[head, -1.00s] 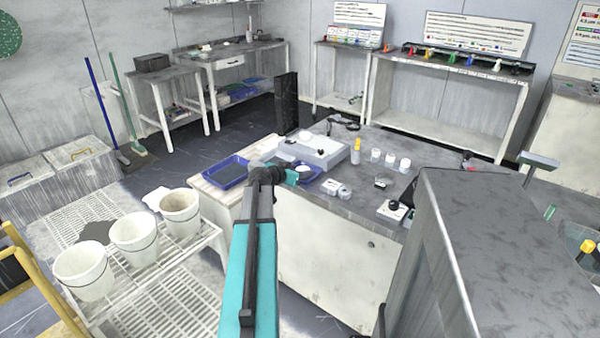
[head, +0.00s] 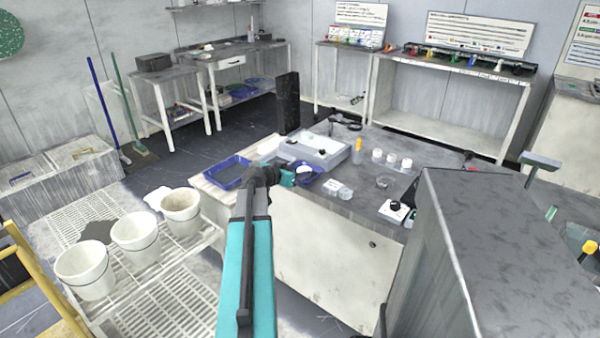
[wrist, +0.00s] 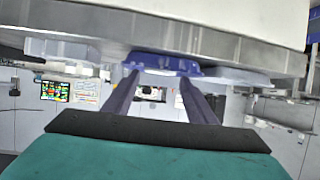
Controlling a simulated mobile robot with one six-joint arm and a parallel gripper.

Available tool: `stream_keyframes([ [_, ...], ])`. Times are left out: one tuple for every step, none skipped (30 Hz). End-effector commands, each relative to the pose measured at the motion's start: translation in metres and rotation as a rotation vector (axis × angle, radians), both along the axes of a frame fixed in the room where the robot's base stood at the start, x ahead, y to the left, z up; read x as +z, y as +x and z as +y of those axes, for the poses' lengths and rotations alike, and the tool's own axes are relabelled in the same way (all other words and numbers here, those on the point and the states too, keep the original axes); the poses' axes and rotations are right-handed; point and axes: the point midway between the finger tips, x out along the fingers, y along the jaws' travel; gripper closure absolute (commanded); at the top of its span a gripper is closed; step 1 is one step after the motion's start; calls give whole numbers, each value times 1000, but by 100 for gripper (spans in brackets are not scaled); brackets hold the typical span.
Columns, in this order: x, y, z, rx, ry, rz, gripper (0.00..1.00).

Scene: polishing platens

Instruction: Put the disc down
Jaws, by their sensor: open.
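A blue thing (wrist: 165,63), likely the dish, lies past and between the fingertips. I see no disc held between the fingers.
A blue rectangular tray (head: 228,172) lies left of my gripper. A grey-white machine (head: 318,150) stands behind. White buckets (head: 134,231) stand on a rack at left.

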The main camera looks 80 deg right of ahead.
Motion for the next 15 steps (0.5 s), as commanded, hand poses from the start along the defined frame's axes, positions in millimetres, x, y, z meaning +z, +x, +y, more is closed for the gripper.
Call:
stream_keyframes([
  [3,3,8,1,-1,0,49],
  [4,4,11,2,-1,0,49],
  [6,6,15,2,-1,0,49],
  [8,7,18,2,-1,0,49],
  [10,9,21,1,-1,0,49],
  [11,10,26,1,-1,0,49],
  [13,12,29,2,-1,0,49],
  [15,14,32,2,-1,0,49],
  [17,16,36,2,-1,0,49],
  [18,17,40,2,-1,0,49],
  [19,18,43,1,-1,0,49],
  [21,20,47,1,-1,0,49],
  [23,22,50,1,-1,0,49],
  [25,23,53,2,-1,0,49],
  [27,25,57,2,-1,0,49],
])
